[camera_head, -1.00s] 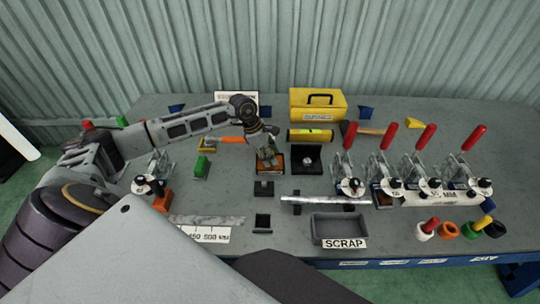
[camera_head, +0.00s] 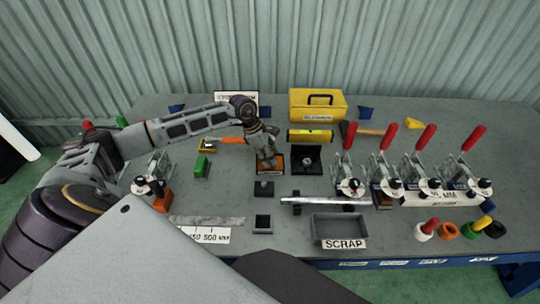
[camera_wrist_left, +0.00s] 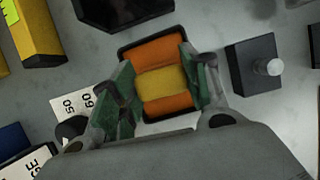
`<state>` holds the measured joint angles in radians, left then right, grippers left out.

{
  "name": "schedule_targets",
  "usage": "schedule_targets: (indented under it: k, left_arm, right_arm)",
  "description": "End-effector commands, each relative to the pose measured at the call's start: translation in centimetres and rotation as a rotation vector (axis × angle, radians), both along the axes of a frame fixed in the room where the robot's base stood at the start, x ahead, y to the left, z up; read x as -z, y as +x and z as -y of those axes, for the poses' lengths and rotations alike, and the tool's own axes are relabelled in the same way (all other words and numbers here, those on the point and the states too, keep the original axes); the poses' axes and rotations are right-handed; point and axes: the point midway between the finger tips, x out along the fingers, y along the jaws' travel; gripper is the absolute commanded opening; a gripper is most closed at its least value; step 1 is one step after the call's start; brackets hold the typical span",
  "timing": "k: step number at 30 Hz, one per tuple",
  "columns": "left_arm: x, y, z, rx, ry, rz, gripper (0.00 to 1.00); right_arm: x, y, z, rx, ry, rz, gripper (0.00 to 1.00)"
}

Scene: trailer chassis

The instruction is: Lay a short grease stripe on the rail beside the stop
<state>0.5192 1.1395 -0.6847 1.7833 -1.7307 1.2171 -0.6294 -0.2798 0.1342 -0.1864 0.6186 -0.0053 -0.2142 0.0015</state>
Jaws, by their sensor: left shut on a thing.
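My left gripper (camera_head: 268,160) reaches in from the left and points down at the middle of the bench. In the left wrist view the left gripper (camera_wrist_left: 160,90) has its green-padded fingers on both sides of an orange block with a yellow middle band (camera_wrist_left: 162,82). It is shut on this block, which sits in or just over a dark-rimmed tray (camera_wrist_left: 150,42). A silver rail (camera_head: 325,200) lies on dark supports nearer the front. A black block with a pin (camera_head: 263,188) stands left of the rail. I cannot tell which part is the stop. My right gripper is not in view.
A black bracket (camera_head: 306,158) stands right of the gripper, with a yellow level (camera_head: 310,135) behind it. Several red-handled clamps (camera_head: 388,168) stand at the right. A scrap bin (camera_head: 340,228) is at the front. A green block (camera_head: 202,168) stands to the left.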

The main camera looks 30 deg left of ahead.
Motion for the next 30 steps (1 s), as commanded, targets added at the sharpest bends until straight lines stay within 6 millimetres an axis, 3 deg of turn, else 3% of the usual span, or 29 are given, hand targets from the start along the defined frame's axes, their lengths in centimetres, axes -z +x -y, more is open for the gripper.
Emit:
schedule_targets:
  k: [30]
  left_arm:
    - [-5.4,0.2,0.0,-0.001,-0.001,0.006,0.27]
  right_arm:
    - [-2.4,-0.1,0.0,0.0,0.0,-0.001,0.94]
